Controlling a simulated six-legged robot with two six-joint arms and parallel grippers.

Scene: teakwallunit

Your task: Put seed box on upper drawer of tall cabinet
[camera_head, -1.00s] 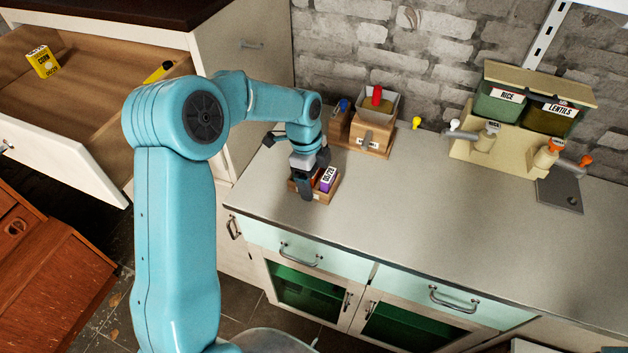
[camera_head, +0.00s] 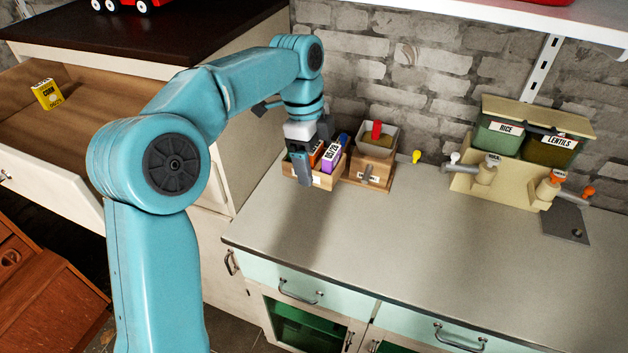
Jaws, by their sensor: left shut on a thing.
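The seed box (camera_head: 327,181) is a small open wooden box with orange and purple packets standing in it. My left gripper (camera_head: 303,170) is shut on its left part and holds it above the counter, with a shadow below. The fingers hide part of the box. The tall cabinet (camera_head: 180,55) has a dark top and stands at the left. Its upper drawer (camera_head: 60,178) is pulled open, and a yellow corn packet (camera_head: 46,95) stands inside. My arm covers part of the drawer. My right gripper is not in view.
A wooden holder (camera_head: 372,172) with a grey bin stands behind the seed box on the counter (camera_head: 400,240). Rice and lentils containers (camera_head: 530,140) stand at the back right. The counter's middle is clear. A brown wooden piece (camera_head: 45,285) stands below the drawer.

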